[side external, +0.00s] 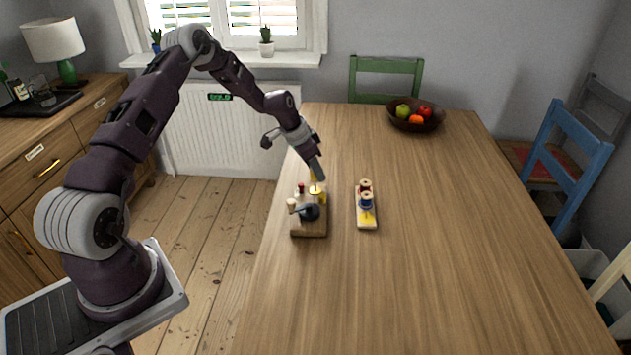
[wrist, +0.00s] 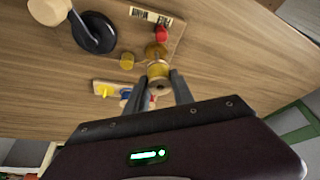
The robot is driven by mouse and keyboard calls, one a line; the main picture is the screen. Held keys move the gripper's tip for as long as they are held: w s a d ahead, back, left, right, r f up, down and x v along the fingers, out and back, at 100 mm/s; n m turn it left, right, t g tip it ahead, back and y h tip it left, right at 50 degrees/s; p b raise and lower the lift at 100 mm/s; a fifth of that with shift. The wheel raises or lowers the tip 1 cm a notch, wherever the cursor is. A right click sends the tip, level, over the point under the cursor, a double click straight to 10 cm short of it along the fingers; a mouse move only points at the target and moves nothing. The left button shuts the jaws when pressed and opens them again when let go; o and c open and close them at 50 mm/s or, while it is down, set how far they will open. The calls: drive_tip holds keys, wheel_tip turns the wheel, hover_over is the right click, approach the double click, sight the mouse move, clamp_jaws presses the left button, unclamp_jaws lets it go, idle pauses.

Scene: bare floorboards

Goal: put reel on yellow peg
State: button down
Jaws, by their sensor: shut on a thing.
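My gripper (side external: 317,174) is shut on a yellow reel with wooden ends. The reel (wrist: 158,76) sits between the fingertips in the wrist view, just over or at a brass-coloured round part of the wooden block; I cannot tell if they touch. A small pale rack (side external: 367,222) stands to the right of the block. Its near end has a bare yellow peg (side external: 369,216), also visible in the wrist view (wrist: 104,92). A blue reel (side external: 366,201) and a red reel (side external: 365,186) stand behind that peg on the rack.
The wooden block (side external: 309,229) carries a black crank wheel (wrist: 94,33) with a wooden knob, a red knob (wrist: 161,34) and a yellow post (wrist: 127,60). A fruit bowl (side external: 415,119) is at the far end. The table right of the rack is clear.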

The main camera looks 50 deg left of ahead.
wheel_tip(320, 180, up, 5)
hover_over(371, 217)
drive_tip(key=s, duration=0.1)
drive_tip(key=shift+s+a+f, duration=0.1)
drive_tip(key=shift+f, duration=0.55)
drive_tip(key=shift+s+a+f, duration=0.1)
drive_tip(key=shift+f, duration=0.5)
drive_tip(key=shift+f, duration=2.5)
drive_tip(key=shift+f, duration=1.75)
drive_tip(key=c, duration=1)
unclamp_jaws()
drive_tip(key=shift+r, duration=0.1)
